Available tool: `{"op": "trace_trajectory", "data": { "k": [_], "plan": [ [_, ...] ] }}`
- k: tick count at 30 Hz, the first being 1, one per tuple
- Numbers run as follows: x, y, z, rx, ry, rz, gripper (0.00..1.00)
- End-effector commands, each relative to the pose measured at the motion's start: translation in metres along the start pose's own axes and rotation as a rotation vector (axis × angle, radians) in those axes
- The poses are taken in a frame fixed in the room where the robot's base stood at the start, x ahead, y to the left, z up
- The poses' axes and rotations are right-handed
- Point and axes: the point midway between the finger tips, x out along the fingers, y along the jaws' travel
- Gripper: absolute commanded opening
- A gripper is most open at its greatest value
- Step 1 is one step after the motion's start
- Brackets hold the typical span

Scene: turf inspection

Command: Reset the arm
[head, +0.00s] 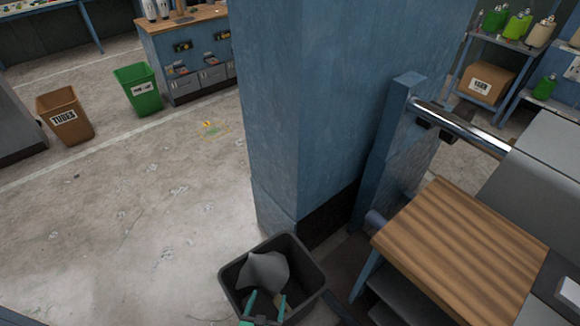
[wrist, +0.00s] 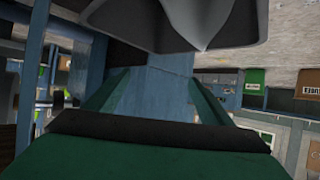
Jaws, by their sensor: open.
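My gripper (head: 265,300) shows at the bottom of the head view as two teal fingers. They are apart with a gap between them, in front of or over the near part of a dark bin (head: 312,272). A crumpled pale grey piece (head: 264,270) lies in the bin. In the wrist view my gripper (wrist: 162,82) has its green fingers spread, with nothing held between them. The dark bin (wrist: 125,18) and the grey piece (wrist: 200,15) show at the top of that view. I cannot tell how high the fingers are above the bin.
A blue pillar (head: 310,120) stands just behind the bin. A wood-topped bench (head: 465,250) with a metal roller (head: 460,128) is at right. A brown bin (head: 66,115), a green bin (head: 138,90) and a workbench (head: 185,55) stand farther left. The floor at left is mostly open.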

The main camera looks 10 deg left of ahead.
Motion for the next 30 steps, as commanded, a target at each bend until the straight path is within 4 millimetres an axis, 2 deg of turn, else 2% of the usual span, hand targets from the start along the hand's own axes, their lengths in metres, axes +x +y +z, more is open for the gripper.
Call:
{"op": "trace_trajectory", "data": {
  "k": [5,8,13,17,23,30],
  "plan": [
    [-0.004,0.002,0.002,0.001,-0.004,-0.002,0.75],
    [-0.018,0.008,0.008,0.009,-0.018,-0.011,0.75],
    [-0.069,0.027,0.016,0.032,-0.043,-0.042,0.75],
    [-0.114,0.043,0.010,0.049,-0.036,-0.064,0.75],
    [-0.184,0.070,-0.019,0.064,0.013,-0.071,0.75],
    [-0.265,0.106,-0.080,0.058,0.114,-0.032,0.75]
  ]
}}
